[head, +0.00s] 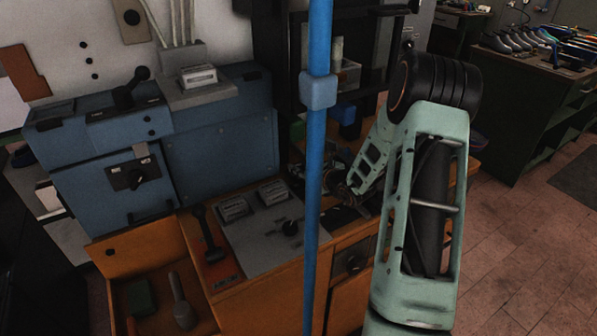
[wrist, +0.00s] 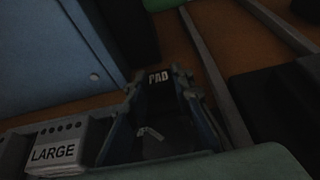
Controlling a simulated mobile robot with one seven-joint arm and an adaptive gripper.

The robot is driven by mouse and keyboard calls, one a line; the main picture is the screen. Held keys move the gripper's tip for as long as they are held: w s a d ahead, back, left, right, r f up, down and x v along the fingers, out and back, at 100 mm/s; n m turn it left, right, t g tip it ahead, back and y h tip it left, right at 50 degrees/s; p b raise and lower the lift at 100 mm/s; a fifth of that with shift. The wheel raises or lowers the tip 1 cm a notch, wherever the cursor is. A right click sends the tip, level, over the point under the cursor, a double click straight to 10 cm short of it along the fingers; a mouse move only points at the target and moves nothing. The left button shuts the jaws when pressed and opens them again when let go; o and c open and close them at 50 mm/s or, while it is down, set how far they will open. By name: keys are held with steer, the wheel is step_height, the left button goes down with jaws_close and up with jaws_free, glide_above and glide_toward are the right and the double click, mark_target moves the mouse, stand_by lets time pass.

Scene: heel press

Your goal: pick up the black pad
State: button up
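The black pad (wrist: 158,78) shows in the wrist view as a dark block with white letters "PAD", beyond and between my fingertips. My gripper (wrist: 160,86) has its two dark fingers apart, one on each side of the lettered block. The dark surfaces merge, so I cannot tell whether the fingers touch it. In the head view my gripper (head: 343,188) is low over the wooden bench, partly hidden behind my forearm. I cannot make out the pad there.
A label block "LARGE" (wrist: 55,152) is at lower left in the wrist view. In the head view, a blue machine (head: 220,150) stands left. A grey plate (head: 262,240) carries label blocks and a knob. An open wooden drawer (head: 150,245) is at lower left. A blue post (head: 318,150) crosses the view.

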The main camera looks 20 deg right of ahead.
jaws_close()
steer(key=shift+r, duration=0.1)
